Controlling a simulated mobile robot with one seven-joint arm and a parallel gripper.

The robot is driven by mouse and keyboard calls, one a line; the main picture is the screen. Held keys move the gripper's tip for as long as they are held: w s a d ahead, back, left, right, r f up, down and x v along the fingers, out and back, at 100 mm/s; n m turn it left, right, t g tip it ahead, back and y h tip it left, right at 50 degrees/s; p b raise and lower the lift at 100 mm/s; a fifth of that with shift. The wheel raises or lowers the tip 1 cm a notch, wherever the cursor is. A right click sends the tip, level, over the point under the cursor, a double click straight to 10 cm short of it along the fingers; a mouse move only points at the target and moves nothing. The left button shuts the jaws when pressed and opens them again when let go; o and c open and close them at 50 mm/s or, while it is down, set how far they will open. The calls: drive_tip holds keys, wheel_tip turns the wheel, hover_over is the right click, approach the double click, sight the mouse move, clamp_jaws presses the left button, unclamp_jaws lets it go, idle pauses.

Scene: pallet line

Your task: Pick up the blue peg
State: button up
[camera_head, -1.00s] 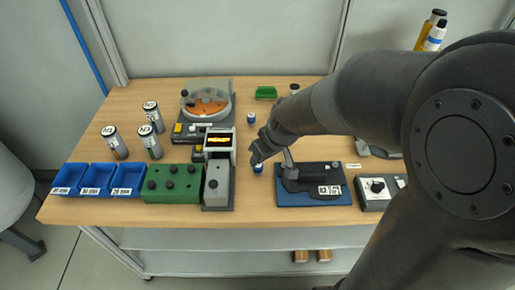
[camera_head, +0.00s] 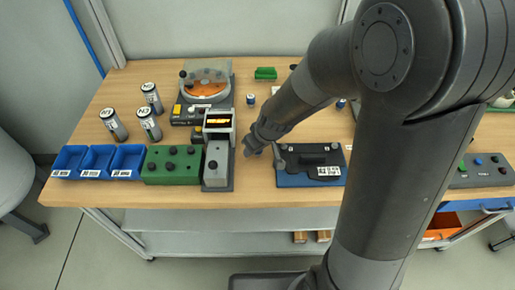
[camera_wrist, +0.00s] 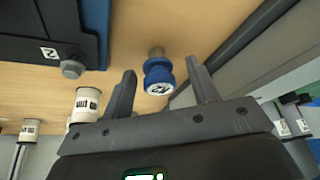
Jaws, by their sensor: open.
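The blue peg (camera_wrist: 158,76) shows in the wrist view, with a ribbed blue body, a pale labelled end and a brownish metal tip. It sits between the two open fingers of my gripper (camera_wrist: 162,66), with visible gaps on both sides in the picture. In the head view my gripper (camera_head: 252,150) is over the bench, between the grey block and the blue-based fixture. The blue peg by it cannot be made out there and is likely hidden by the gripper.
The grey block (camera_head: 218,166) and green block (camera_head: 172,165) stand left of my gripper; the blue-based fixture (camera_head: 310,180) is close on the right. Another small blue-and-white piece (camera_head: 250,99) stands behind. Blue bins (camera_head: 70,160) are at the far left.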

drive_tip(key=shift+c, duration=0.3)
drive_tip(key=c, duration=1)
drive_tip(key=shift+r, duration=0.1)
